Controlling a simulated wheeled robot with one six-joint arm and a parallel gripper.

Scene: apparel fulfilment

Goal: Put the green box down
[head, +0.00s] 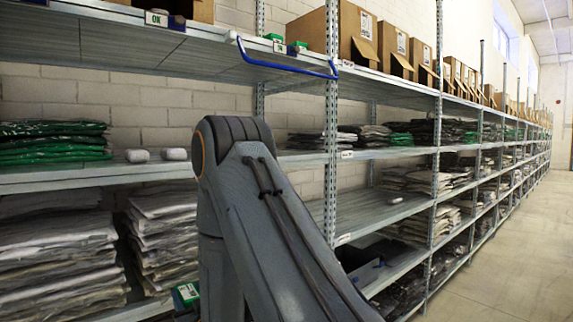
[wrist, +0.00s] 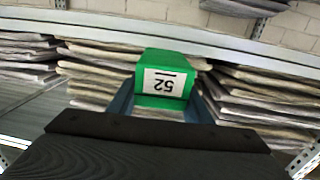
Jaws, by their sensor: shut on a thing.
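The green box (wrist: 170,66) is in the middle of the wrist view, with a white label reading "52" upside down. My gripper (wrist: 163,100) is shut on it, with one blue finger at each side. Stacks of bagged garments show behind and beside the box. In the head view, a green box with a white label (head: 187,292) shows low, left of my arm, near the lower shelf stacks. The gripper itself is mostly hidden there. I cannot tell whether the box touches anything below it.
A long metal rack (head: 375,202) runs to the right, with a partly bare middle shelf. Garment stacks (head: 55,255) fill the lower left. Green garments (head: 52,142) and two white items (head: 137,156) are above. A blue bar (head: 285,66) fronts the top shelf. The aisle floor (head: 510,250) is clear.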

